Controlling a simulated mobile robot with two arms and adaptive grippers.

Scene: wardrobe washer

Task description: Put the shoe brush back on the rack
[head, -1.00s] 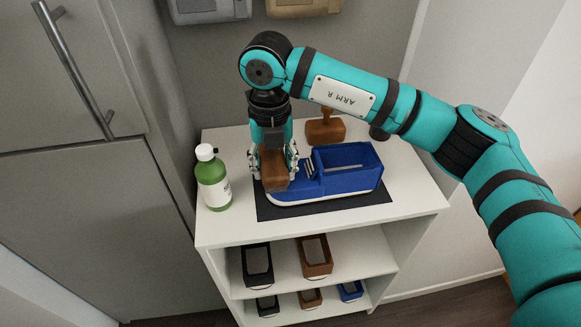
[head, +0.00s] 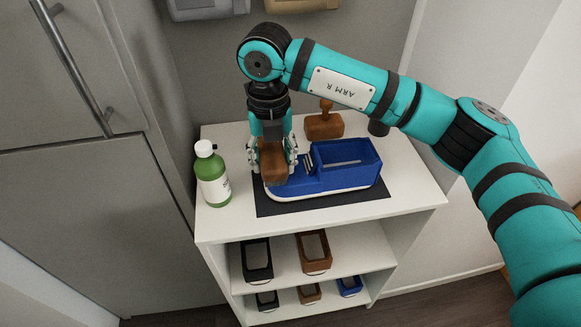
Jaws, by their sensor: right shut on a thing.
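My right gripper (head: 273,160) points down over the top of the white rack (head: 225,226) and is shut on a brown wooden block, the shoe brush (head: 273,165). The brush is at the left end of a blue shoe (head: 345,177), which lies on a dark mat (head: 300,206). I cannot tell whether the brush touches the shoe. A second brown thing with an upright knob handle (head: 324,124) stands behind the shoe on the rack top. My left gripper is not in view.
A green bottle with a white cap (head: 212,178) stands at the left of the rack top. Shelves below hold several black, brown and blue shoes (head: 314,253). A grey cabinet (head: 90,220) stands close on the left. The rack top's front right is clear.

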